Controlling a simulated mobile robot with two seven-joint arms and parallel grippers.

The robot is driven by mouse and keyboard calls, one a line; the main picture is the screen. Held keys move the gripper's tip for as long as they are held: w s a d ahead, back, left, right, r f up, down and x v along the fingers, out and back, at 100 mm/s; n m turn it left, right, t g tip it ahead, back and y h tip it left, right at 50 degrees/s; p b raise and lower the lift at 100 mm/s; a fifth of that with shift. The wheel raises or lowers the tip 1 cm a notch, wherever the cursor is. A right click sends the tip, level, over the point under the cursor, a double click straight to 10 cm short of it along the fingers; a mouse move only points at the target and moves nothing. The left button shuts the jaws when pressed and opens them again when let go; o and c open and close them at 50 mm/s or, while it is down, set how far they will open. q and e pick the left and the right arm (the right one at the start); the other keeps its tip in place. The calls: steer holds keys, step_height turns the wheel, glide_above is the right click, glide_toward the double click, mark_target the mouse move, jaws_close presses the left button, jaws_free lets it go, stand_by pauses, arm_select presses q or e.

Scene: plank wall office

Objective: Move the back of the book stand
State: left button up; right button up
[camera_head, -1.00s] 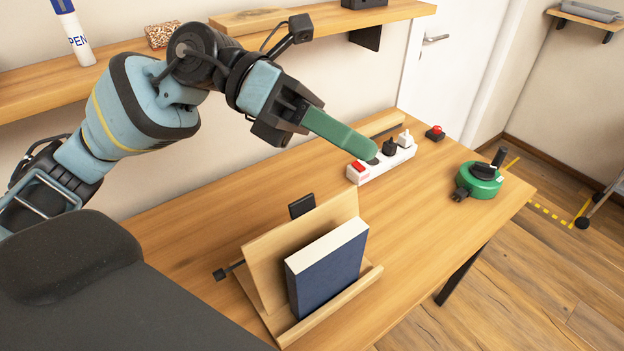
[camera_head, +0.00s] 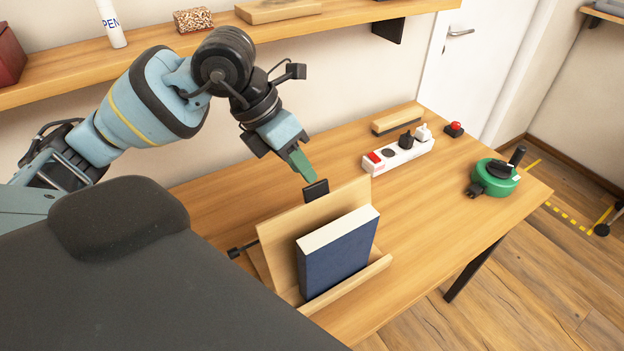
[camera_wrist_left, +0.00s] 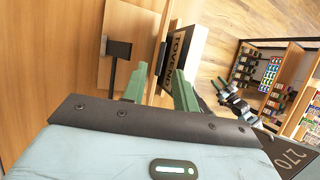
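The wooden book stand stands on the desk; its back panel (camera_head: 280,240) leans rearward and carries a blue book (camera_head: 340,260) on the front ledge. My left gripper (camera_head: 304,172) points down just above and behind the tab.
A wall shelf (camera_head: 140,68) hangs behind my arm. The desk (camera_head: 420,220) is clear right of the stand.

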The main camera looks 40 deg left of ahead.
mark_target(314, 184)
arm_select(q)
steer(key=shift+x, duration=2.4)
jaws_close()
